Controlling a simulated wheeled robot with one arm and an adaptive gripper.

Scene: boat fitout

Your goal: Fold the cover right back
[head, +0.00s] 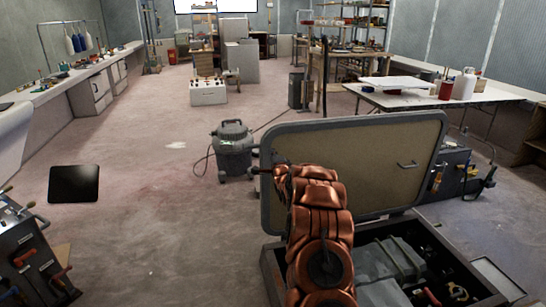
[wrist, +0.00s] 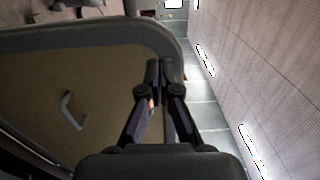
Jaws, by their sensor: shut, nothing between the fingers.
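The cover (head: 370,150) is a tan panel with a rounded grey rim and a small handle (head: 407,164). It stands raised, leaning slightly, at the back of a dark open box (head: 271,275). My copper arm hides part of its left side. My gripper (head: 253,170) is at the cover's left edge in the head view. In the wrist view my gripper (wrist: 160,72) is shut and empty, its fingertips close to the rim of the cover (wrist: 100,85). I cannot tell whether they touch it.
The box holds a grey housing (head: 385,272) and small parts. A grey vacuum (head: 233,150) with a hose stands left of the cover. A white table (head: 400,100) with containers is behind. A tool stand (head: 35,250) is at lower left. The floor between is mostly clear.

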